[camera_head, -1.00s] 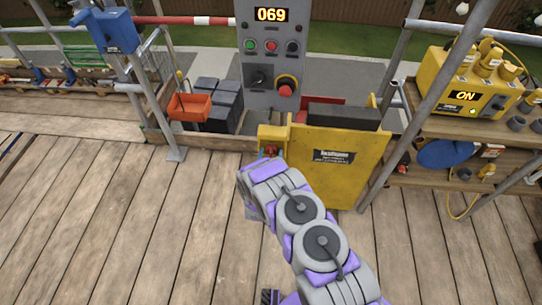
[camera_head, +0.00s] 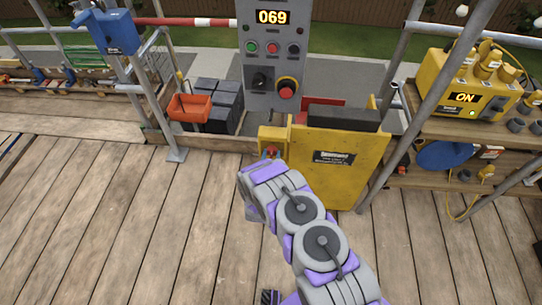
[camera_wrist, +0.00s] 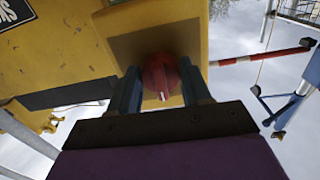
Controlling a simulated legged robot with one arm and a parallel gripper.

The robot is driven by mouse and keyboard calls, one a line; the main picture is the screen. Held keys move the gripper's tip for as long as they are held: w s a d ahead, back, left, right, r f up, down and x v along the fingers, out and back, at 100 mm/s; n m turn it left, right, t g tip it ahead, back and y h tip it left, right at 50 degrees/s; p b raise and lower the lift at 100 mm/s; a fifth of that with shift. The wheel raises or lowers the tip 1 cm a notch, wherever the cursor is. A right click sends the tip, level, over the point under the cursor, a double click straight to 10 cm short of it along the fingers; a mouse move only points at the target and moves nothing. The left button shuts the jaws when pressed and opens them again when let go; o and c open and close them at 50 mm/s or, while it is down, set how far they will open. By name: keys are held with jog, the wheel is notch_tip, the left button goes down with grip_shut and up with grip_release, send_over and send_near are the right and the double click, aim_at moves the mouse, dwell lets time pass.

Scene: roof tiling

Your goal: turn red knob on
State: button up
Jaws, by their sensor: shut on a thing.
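The red knob (camera_wrist: 161,79) is on a yellow panel (camera_wrist: 75,55) in the wrist view. My gripper (camera_wrist: 160,92) has its two blue-grey fingers on either side of the knob and is shut on it. The pointer ridge on the knob runs roughly up and down in that view. In the head view the red knob (camera_head: 271,152) shows small on the yellow box at the left of the yellow panel (camera_head: 340,165). My purple and grey arm reaches up to it and hides the fingertips there.
A grey control post (camera_head: 270,95) with buttons and a "069" display stands behind. A yellow power box (camera_head: 466,85) reading "ON" sits on the right shelf. An orange tray (camera_head: 189,107) and dark blocks (camera_head: 218,105) are at the left. The deck in front is clear.

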jog(key=shift+r+p, duration=0.15)
jog(key=shift+p, duration=0.25)
jog(key=m+p, duration=0.3)
jog(key=p, duration=0.1)
jog(key=shift+r+p, duration=0.15)
jog(key=shift+p, duration=0.25)
jog(key=m+p, duration=0.2)
jog(key=m, duration=0.2)
jog(key=shift+f+p, duration=0.2)
jog(key=shift+p, duration=0.2)
jog(key=m+b, duration=0.1)
jog(key=m, duration=0.4)
jog(key=shift+f, duration=0.1)
jog(key=m+b, duration=0.1)
jog(key=m, duration=0.4)
jog(key=shift+s+m, duration=0.1)
jog(key=shift+m, duration=0.3)
jog(key=o, duration=1.1)
jog(key=shift+c, duration=0.2)
jog(key=shift+a, duration=0.1)
